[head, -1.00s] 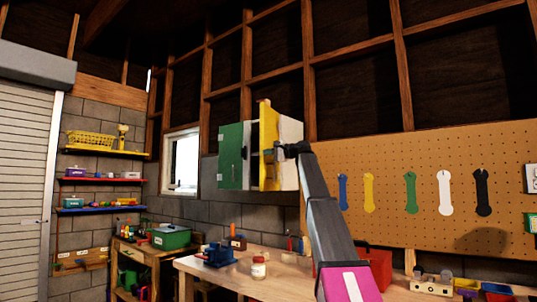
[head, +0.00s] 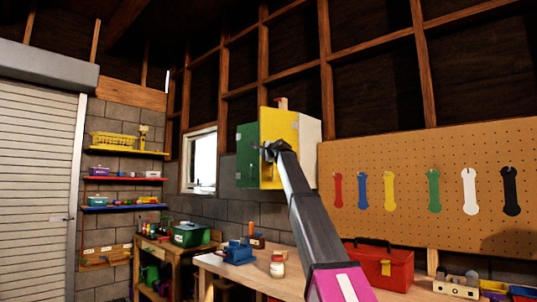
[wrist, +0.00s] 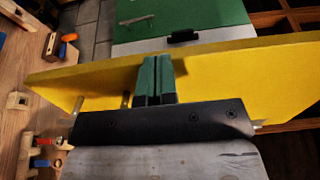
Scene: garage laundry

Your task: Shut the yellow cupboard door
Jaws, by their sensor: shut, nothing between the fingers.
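The yellow cupboard door (head: 282,138) hangs on a small white wall cupboard (head: 309,150), beside a green door (head: 246,158). In the wrist view the yellow door (wrist: 230,80) crosses the picture at a slant. It looks partly open, standing out from the green door (wrist: 200,12). My gripper (head: 266,150) is at the yellow door's left part in the head view. In the wrist view its green-tipped fingers (wrist: 157,72) are shut together, empty, and against or very near the yellow face. Exact contact is hard to tell. The cupboard's inside is mostly hidden.
A wooden workbench (head: 225,267) stands below, with a blue vise (head: 238,254), a jar (head: 277,267) and a red toolbox (head: 382,268). A pegboard (head: 400,170) with coloured wrench shapes is to the right. The air in front of the cupboard looks clear apart from my arm.

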